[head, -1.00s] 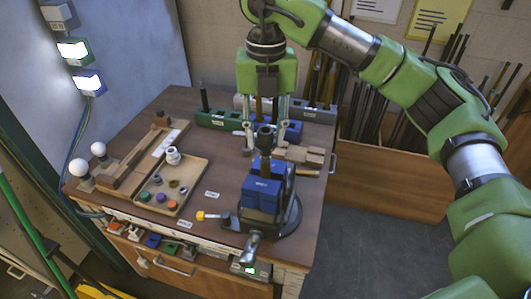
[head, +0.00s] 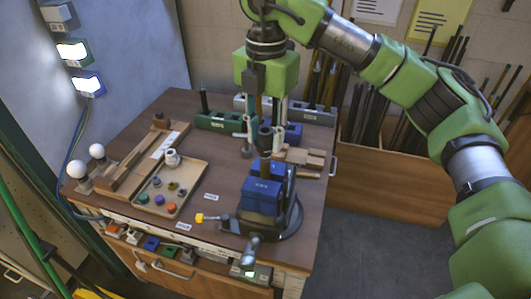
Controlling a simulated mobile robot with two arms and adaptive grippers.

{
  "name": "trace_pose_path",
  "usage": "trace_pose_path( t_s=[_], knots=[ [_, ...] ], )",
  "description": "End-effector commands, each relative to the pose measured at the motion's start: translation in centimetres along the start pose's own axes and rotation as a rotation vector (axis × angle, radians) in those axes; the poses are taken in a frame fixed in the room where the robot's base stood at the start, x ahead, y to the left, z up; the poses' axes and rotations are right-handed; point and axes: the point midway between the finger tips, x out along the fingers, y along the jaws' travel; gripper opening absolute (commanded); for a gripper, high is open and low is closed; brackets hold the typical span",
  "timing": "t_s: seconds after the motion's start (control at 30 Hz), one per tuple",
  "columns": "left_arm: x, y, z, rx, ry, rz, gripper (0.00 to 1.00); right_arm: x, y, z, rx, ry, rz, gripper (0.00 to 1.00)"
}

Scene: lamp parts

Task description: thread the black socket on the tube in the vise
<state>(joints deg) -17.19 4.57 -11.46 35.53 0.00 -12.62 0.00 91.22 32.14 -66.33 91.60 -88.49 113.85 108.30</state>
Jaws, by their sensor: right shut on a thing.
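The blue vise (head: 262,194) stands at the front right of the bench and clamps an upright dark tube (head: 265,168). The black socket (head: 265,139) shows as a wider dark piece at the tube's top, upright and in line with it. My right gripper (head: 265,146) points straight down over the vise with its fingers either side of the socket, shut on it. One finger shows left of the socket; the other is partly hidden behind it. How far the socket sits on the thread cannot be told. My left gripper is out of view.
A wooden tray (head: 185,186) with small coloured parts and a white piece lies left of the vise. Wooden blocks (head: 302,157) lie behind right. A green rack (head: 222,122) stands at the back. A yellow-tipped tool (head: 205,217) lies near the front edge.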

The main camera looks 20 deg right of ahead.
Motion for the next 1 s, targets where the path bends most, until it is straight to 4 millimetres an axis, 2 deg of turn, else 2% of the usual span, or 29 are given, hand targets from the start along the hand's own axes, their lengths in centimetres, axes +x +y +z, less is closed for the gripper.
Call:
trace_pose_path(
  t_s=[0.03, 0.17, 0.27, 0.3, 0.37, 0.77, 0.87, 1.0],
  knots=[
    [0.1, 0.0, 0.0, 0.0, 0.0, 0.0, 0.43, 0.6, -0.1, -0.2, -0.005, 0.006, -0.013, 0.05],
    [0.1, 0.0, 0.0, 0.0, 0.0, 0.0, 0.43, 0.6, -0.1, -0.2, 0.011, 0.006, -0.013, 0.05],
    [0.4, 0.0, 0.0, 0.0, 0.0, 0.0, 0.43, 0.7, -0.1, -0.2, 0.096, 0.004, -0.013, 0.05],
    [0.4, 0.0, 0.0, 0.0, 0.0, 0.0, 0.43, 0.6, -0.1, -0.2, 0.116, 0.004, -0.013, 0.36],
    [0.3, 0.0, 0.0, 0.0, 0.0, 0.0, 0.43, 0.6, -0.1, -0.2, 0.111, 0.004, -0.012, 0.51],
    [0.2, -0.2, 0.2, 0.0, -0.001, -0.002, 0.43, -0.2, 0.0, 0.0, 0.112, 0.0, -0.002, 0.51],
    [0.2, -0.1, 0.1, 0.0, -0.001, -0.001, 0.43, -1.3, 0.1, 0.0, 0.112, 0.0, -0.001, 0.51],
    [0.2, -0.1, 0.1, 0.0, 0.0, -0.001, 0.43, -3.8, 0.1, 0.0, 0.113, -0.003, 0.0, 0.51]
  ],
)
